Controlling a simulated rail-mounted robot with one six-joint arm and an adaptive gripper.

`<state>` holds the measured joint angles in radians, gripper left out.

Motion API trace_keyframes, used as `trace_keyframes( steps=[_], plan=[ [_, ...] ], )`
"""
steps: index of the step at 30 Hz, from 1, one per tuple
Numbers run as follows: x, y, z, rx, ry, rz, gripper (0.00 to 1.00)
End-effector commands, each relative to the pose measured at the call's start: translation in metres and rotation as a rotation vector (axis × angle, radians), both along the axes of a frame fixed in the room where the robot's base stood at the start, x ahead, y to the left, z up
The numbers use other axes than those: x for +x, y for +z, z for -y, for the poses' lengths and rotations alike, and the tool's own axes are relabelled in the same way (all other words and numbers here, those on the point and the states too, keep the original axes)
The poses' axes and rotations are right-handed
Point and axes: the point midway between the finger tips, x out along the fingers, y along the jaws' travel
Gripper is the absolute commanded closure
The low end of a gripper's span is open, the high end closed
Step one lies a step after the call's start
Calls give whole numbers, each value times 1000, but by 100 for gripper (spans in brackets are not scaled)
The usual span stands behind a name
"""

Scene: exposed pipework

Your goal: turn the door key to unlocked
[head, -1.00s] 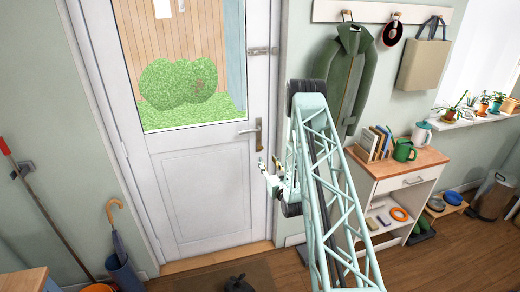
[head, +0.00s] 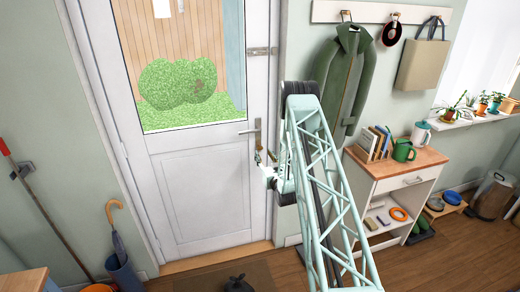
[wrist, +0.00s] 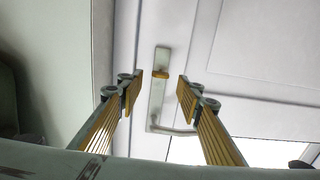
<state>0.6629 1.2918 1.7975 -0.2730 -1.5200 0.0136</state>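The white door (head: 199,190) is closed, with a metal handle plate and lever (head: 249,131) near its right edge. In the wrist view the plate (wrist: 157,105) carries a small brass-coloured key (wrist: 160,73) that lies crosswise, with the lever (wrist: 172,131) lower in the picture. My gripper (head: 260,163) is just beneath the handle plate in the head view. In the wrist view my gripper (wrist: 157,87) is open, with one finger on each side of the plate. The key shows in the gap beyond the fingertips, apparently untouched. The key's lock state cannot be told.
A slide bolt (head: 262,51) sits higher on the door edge. A green coat (head: 345,80) hangs right of the door, behind my arm. A cabinet (head: 405,175) with books and a watering can stands at right. An umbrella stand (head: 125,274) is at left.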

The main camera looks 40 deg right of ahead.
Motion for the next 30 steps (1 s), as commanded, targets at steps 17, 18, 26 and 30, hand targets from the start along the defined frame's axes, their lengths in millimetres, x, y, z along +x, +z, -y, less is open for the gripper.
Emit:
trace_keyframes(
  steps=[17,18,26,30],
  plan=[
    [59,0,24,0,1,0,67],
    [61,0,25,0,1,1,67],
    [66,0,27,0,0,0,67],
    [66,0,27,0,0,0,67]
  ],
)
